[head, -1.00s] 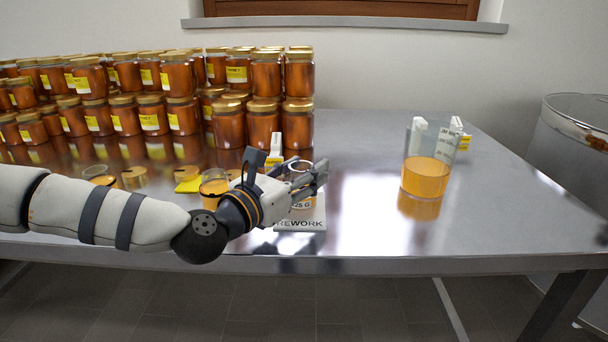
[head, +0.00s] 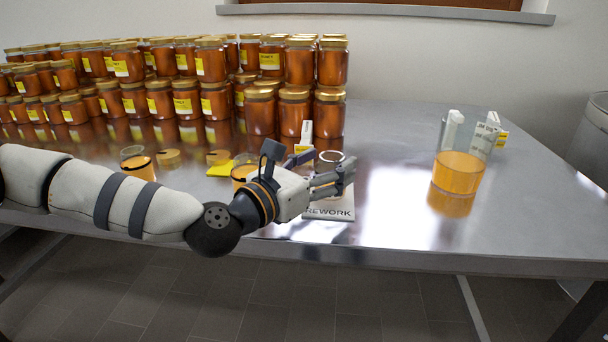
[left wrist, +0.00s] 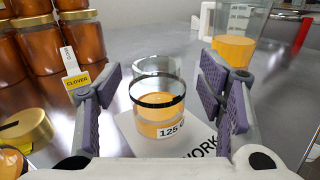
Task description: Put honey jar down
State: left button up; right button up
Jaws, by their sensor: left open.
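The honey jar (left wrist: 157,110) is a small clear glass jar, lidless, with amber honey low inside, a dark ring and a "125 G" label. In the left wrist view it stands upright on a white card marked REWORK (left wrist: 200,143). The card also shows in the head view (head: 330,214), near the table's front edge, where the fingers mostly hide the jar and its rim (head: 331,156) shows. My left gripper (head: 325,172) is open, with its fingers on either side of the jar. The left wrist view shows gaps between pads and glass. My right gripper is not in view.
Stacked, lidded honey jars (head: 210,60) fill the table's back left. A beaker of amber liquid (head: 459,170) stands right. The metal table (head: 400,135) is clear between.

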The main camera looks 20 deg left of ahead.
pick_arm(q)
jog(key=v, duration=0.9)
jog(key=shift+s+a, duration=0.1)
jog(key=shift+s, duration=0.1)
